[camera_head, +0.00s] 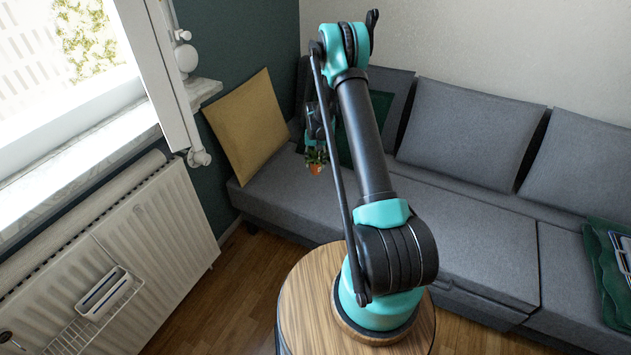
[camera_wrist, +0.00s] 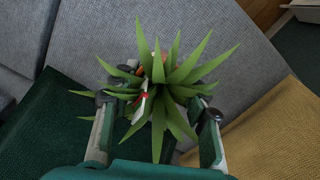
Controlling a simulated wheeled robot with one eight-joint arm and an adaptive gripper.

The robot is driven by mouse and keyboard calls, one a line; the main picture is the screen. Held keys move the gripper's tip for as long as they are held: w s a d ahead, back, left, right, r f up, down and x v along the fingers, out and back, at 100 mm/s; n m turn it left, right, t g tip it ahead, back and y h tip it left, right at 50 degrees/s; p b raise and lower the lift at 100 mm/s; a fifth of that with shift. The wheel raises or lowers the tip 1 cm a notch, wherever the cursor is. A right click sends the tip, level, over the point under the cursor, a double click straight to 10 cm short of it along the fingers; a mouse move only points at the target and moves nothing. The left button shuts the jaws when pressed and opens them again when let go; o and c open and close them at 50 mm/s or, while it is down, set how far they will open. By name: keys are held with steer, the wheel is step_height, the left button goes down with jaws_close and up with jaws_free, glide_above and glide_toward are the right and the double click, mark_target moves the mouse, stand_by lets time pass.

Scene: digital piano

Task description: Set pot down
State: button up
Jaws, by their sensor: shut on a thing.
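The pot (camera_head: 315,169) is small and orange-brown with a green spiky plant (camera_wrist: 165,85) in it. In the head view it hangs beneath my gripper (camera_head: 317,148), in front of the grey sofa. In the wrist view the leaves sit between the two fingers of my gripper (camera_wrist: 155,112) and hide most of the pot. My gripper is shut on the pot. I cannot tell how far the pot is above the sofa seat.
The grey sofa (camera_head: 465,215) runs along the back wall. A radiator (camera_head: 130,255) and window stand at left.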

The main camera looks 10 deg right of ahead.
step_height(320, 180, down, 11)
steer(key=shift+r, duration=0.1)
stand_by(0.4)
steer(key=shift+f, duration=0.25)
steer(key=o, duration=1.4)
steer(key=shift+r, duration=0.15)
